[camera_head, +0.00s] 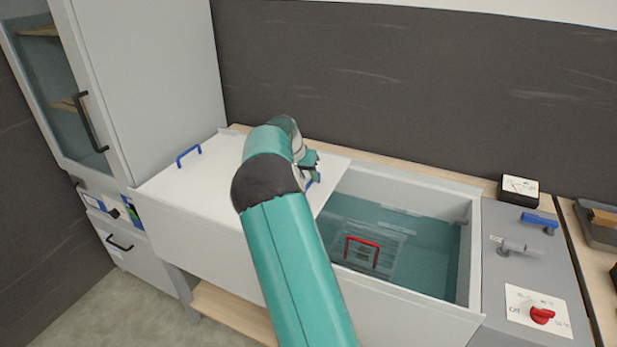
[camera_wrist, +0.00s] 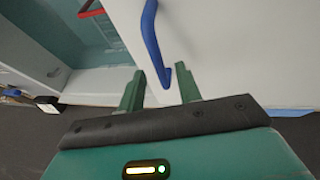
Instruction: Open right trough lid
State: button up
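A trough with clear water stands along the wall. Its right part is uncovered, and a rack with a red handle (camera_head: 362,245) sits in the water. White lid surface (camera_head: 222,193) covers the left part, with a blue handle (camera_head: 188,154) at its far left. A second blue handle (camera_wrist: 151,38) is on the white lid (camera_wrist: 225,50) beside the opening. My gripper (camera_wrist: 160,72) is at this handle, fingers apart, with the handle's near end between the fingertips in the wrist view. Contact cannot be told. In the head view my gripper (camera_head: 312,168) is partly hidden by my arm.
A tall cabinet (camera_head: 150,70) with a glass door stands left of the trough. A grey control panel (camera_head: 510,270) with a red knob (camera_head: 542,315) and a blue lever (camera_head: 540,219) is on the right. A dark wall (camera_head: 420,90) is close behind.

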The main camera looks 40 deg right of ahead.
jog(key=v, duration=1.3)
jog(key=s+a+r+n+t+y, duration=0.2)
jog(key=s+a+r+n, duration=0.15)
jog(key=s+a, duration=0.5)
jog(key=s+a+r+n+t+y, duration=0.15)
jog(key=s+a+r, duration=0.25)
jog(key=s+a, duration=0.45)
jog(key=s+a+f+n+t, duration=0.1)
jog(key=s+a+f+n, duration=0.1)
jog(key=s+a, duration=0.6)
jog(key=s+a+f+n+t+y, duration=0.1)
jog(key=s+a+f+n, duration=0.2)
jog(key=s+a+n, duration=0.2)
jog(key=s+a, duration=0.3)
jog(key=s, duration=0.1)
jog(key=shift+y, duration=0.25)
